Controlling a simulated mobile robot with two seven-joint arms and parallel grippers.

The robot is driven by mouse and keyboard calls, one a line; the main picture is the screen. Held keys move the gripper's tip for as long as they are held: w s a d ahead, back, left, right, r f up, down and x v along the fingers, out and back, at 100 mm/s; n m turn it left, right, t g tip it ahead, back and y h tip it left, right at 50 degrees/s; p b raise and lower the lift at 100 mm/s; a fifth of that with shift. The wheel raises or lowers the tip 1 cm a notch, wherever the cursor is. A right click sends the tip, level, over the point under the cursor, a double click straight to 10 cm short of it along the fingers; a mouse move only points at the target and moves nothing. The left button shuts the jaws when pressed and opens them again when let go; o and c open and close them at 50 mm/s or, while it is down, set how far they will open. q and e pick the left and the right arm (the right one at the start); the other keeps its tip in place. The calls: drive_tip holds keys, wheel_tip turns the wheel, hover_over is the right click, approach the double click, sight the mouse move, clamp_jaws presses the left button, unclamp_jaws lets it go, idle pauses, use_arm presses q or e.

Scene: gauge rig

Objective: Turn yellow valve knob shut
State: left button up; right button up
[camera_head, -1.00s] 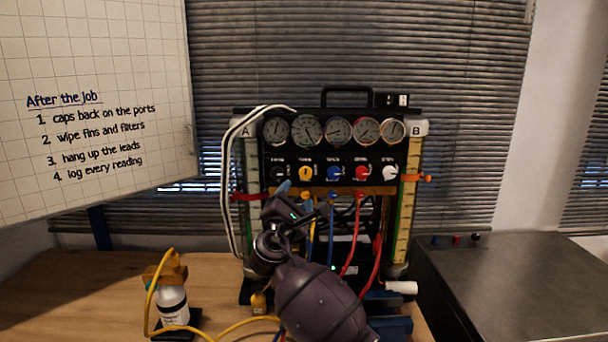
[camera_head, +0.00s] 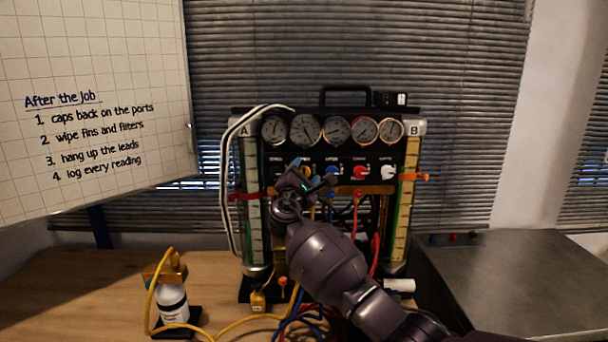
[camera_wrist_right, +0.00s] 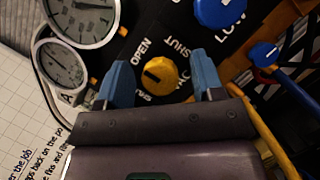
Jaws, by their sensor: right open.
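The yellow valve knob (camera_wrist_right: 160,77) is on the black gauge panel, with OPEN and SHUT lettering around it in the right wrist view. Its dark pointer bar lies at a slant. My right gripper (camera_wrist_right: 161,84) is open, with one blue fingertip on each side of the knob and visible gaps between. In the head view my right gripper (camera_head: 311,172) is in front of the panel and hides most of the knob. Whether the fingertips reach past the knob's face, I cannot tell. My left gripper is not in view.
Pressure gauges (camera_head: 336,130) line the panel above the knobs. A blue knob (camera_wrist_right: 220,12), a red knob (camera_head: 360,172) and a white knob (camera_head: 388,172) share the knob row. Hoses (camera_head: 376,255) hang below. A bottle (camera_head: 172,303) stands at left on the wooden bench (camera_head: 70,290).

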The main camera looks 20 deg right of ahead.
drive_tip(key=c, duration=0.9)
